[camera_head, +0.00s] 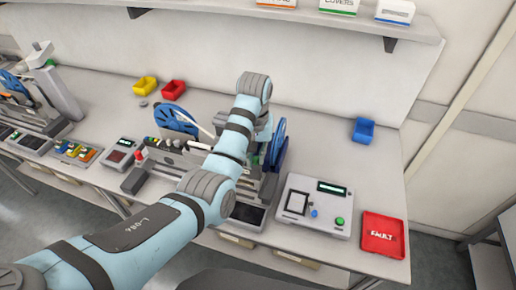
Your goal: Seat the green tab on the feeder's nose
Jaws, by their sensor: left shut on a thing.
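My left arm comes in from the lower left and reaches over the feeder trolley in the middle of the bench. My left gripper (263,135) points down behind my own forearm, close to a blue reel (278,145), and is mostly hidden. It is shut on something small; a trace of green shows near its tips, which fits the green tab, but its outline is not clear. The feeders (180,153) stand in a row left of my forearm, with another blue reel (176,118) behind them. The feeder's nose is too small or hidden to make out. My right gripper is out of view.
A grey tester (316,222) with a display and a green button stands right of the trolley. A red FAULT tray (383,249) lies at the bench's right front. Blue (363,130), yellow (145,85) and red (173,90) bins sit farther back. A shelf (335,15) hangs above.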

